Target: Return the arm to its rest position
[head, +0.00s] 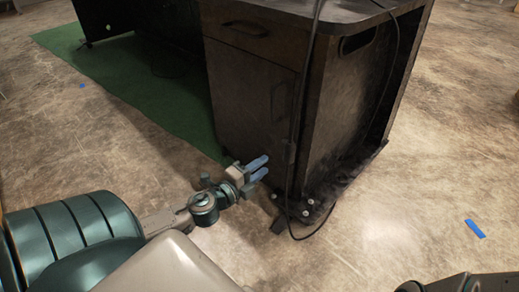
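My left arm comes in from the lower left, and its gripper (260,168) reaches toward the lower front of a dark wooden cabinet (240,95). The two blue fingers are spread apart with a gap between them, and nothing shows between them. They are close to the cabinet's door near its lower corner; I cannot tell if they touch it. My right gripper is not in view; only a dark part shows at the lower right edge.
A black cable (303,95) hangs down the cabinet's corner to the floor. Small white-capped feet or casters (305,213) show at its base. A green mat (130,75) lies to the left. Blue tape (475,229) marks the open floor at right.

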